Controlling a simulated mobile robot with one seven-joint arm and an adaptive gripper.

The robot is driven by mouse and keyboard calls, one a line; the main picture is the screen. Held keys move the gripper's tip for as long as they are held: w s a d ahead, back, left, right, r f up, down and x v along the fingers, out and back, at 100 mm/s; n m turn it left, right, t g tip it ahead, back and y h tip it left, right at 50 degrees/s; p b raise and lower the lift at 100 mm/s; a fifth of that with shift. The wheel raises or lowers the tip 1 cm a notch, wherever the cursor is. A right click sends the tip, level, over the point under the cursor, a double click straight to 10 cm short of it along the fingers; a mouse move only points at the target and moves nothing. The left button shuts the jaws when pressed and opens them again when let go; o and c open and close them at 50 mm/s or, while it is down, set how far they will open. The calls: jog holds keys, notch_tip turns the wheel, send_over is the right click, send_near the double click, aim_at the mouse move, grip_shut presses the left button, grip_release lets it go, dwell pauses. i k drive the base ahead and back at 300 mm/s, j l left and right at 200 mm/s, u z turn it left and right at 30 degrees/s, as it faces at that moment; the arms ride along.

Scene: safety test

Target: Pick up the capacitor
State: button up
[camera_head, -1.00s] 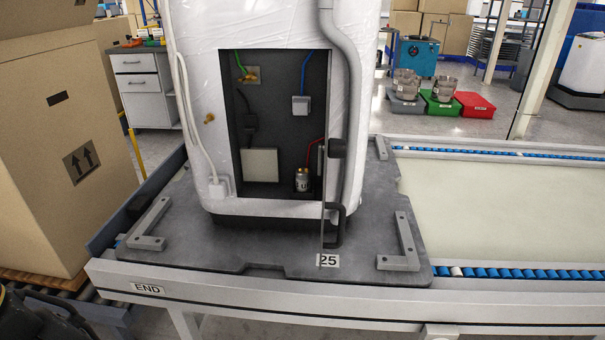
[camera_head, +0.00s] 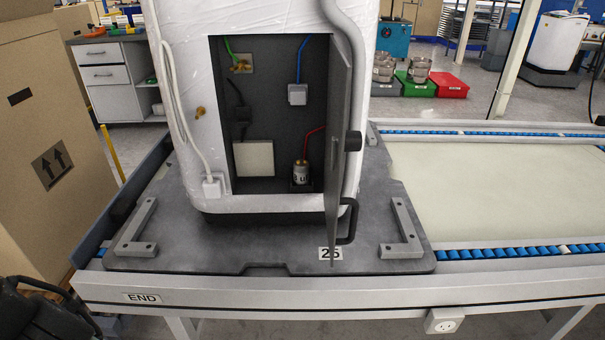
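The capacitor (camera_head: 301,173) is a small silver cylinder with dark marking and a brass-coloured top. It stands upright at the lower right inside the open compartment (camera_head: 271,95) of a white, plastic-wrapped machine (camera_head: 180,60). A red wire runs from its top toward the right wall. My gripper's fingers are not in view. A dark part with a cable at the bottom left corner may be part of my arm, but I cannot tell.
The compartment's door (camera_head: 342,180) stands open at its right side, jutting forward close to the capacitor. The machine sits on a grey pallet (camera_head: 230,255) with raised corner brackets on a conveyor (camera_head: 380,297). A large cardboard box (camera_head: 40,110) stands at the left.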

aim_at(301, 166)
jog(key=k+j+z, duration=0.15)
jog(key=j, duration=0.2)
jog(key=k+j+z, duration=0.1)
jog(key=j, duration=0.25)
jog(key=k+j+z, duration=0.15)
jog(key=j, duration=0.15)
jog(key=k+j+z, duration=0.1)
jog(key=j, duration=0.2)
jog(key=i+j+z, duration=0.1)
jog(key=i, duration=0.25)
